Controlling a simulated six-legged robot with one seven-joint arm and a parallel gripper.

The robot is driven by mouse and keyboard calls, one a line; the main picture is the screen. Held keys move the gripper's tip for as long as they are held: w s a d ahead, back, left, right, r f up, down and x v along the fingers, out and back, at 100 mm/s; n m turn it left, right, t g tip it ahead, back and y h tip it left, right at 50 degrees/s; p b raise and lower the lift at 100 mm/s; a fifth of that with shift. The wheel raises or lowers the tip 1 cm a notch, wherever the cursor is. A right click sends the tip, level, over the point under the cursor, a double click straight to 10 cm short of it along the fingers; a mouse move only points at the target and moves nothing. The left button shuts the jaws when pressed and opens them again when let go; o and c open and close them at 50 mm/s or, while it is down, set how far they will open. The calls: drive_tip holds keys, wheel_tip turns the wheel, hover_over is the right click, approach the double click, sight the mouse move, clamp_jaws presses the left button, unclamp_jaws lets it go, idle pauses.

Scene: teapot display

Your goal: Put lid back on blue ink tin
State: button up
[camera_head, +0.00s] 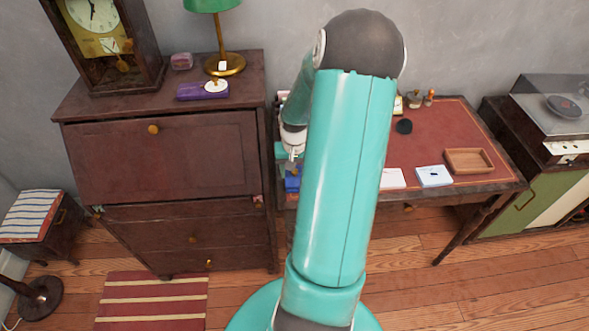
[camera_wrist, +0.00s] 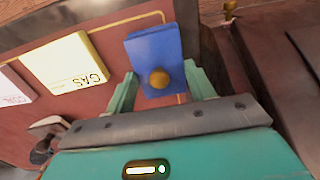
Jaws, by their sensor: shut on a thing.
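My gripper (camera_wrist: 160,72) has its two teal fingers on either side of a blue lid (camera_wrist: 171,62) with a round brass knob (camera_wrist: 158,78), and is shut on it. The blue lid lies over a blue shape that looks like the ink tin; the two overlap in the wrist view, and I cannot tell whether they touch. In the head view the blue tin (camera_head: 292,184) shows at the left end of the red-topped desk, beneath my gripper. My arm hides much of the desk's left part there.
The desk (camera_head: 440,125) bears a wooden tray (camera_head: 468,161), pale cards (camera_head: 434,176) and small bottles at the back. A cream box marked GAS (camera_wrist: 66,62) lies left of the blue lid. A dark cabinet (camera_head: 165,155) stands close on the left.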

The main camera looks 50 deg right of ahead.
drive_tip(key=shift+f, duration=0.1)
idle(0.7)
drive_tip(key=o, duration=1)
drive_tip(key=shift+o, duration=0.6)
drive_tip(key=o, duration=0.4)
drive_tip(key=shift+r, duration=3.5)
clamp_jaws()
